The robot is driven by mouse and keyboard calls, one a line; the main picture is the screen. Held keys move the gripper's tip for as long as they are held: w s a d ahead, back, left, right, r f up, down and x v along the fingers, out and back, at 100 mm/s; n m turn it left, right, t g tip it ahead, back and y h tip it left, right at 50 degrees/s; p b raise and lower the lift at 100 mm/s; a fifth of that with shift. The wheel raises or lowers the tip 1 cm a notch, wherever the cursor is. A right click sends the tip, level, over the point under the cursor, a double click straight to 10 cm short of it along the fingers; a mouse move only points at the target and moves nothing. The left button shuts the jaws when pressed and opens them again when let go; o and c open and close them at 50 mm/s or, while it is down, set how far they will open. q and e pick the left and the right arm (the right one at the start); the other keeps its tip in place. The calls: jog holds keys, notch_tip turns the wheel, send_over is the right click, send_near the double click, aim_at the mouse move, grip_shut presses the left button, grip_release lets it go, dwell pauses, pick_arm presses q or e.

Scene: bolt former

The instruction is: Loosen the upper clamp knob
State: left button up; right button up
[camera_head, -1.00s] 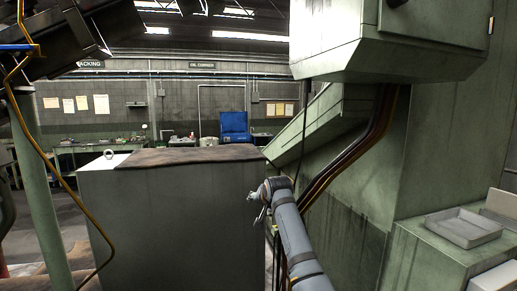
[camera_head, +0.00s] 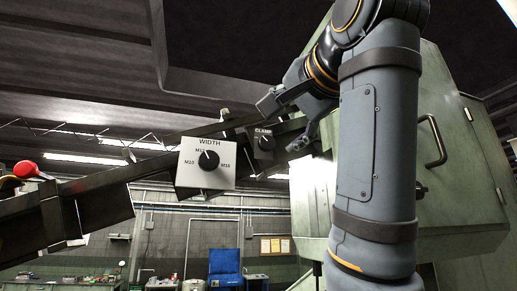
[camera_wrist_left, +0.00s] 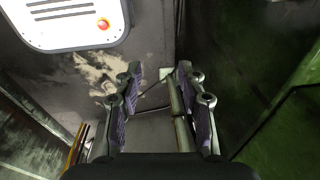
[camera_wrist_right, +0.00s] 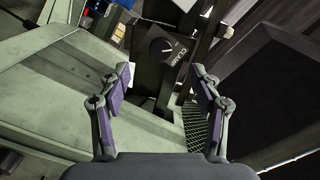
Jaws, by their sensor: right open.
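The black clamp knob (camera_head: 266,143) sits on a dark plate marked CLAMP on the sloping rail in the head view. In the right wrist view the clamp knob (camera_wrist_right: 162,47) lies ahead of the fingertips, roughly between their lines. My right gripper (camera_head: 285,125) is open, its fingers just right of the knob in the head view; nothing is between them. It also shows open in the right wrist view (camera_wrist_right: 160,72). My left gripper (camera_wrist_left: 159,72) shows only in its wrist view, open and apparently empty, with a thin rod behind its fingers.
A white WIDTH panel (camera_head: 207,162) with its own black knob is left of the clamp plate. A red ball-ended lever (camera_head: 27,170) is at far left. The green machine housing (camera_head: 440,150) with a handle stands right, behind my arm.

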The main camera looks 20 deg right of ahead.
aim_at(268, 142)
jog(key=w+p, duration=0.1)
jog(key=w, duration=0.1)
jog(key=w+p, duration=0.1)
jog(key=w, duration=0.1)
jog(key=w+r+p, duration=0.1)
jog(key=w, duration=0.1)
jog(key=shift+w+a, duration=0.1)
jog(key=shift+w, duration=0.1)
jog(key=w+n, duration=0.1)
jog(key=w+f+n, duration=0.1)
jog(key=n, duration=0.1)
jog(key=shift+w+n, duration=0.15)
jog(key=shift+n, duration=0.15)
jog(key=n+b, duration=0.1)
jog(key=n, duration=0.2)
jog(key=shift+f+n, duration=0.1)
jog(key=shift+n, duration=0.3)
jog(key=shift+s+n, duration=0.3)
jog(key=shift+n, duration=0.4)
jog(key=shift+s+r+n, duration=0.2)
jog(key=shift+s+n, duration=0.05)
jog(key=shift+n, duration=0.65)
jog(key=shift+w, duration=0.25)
pick_arm(q)
jog(key=shift+r, duration=0.9)
pick_arm(e)
jog(key=shift+w, duration=0.15)
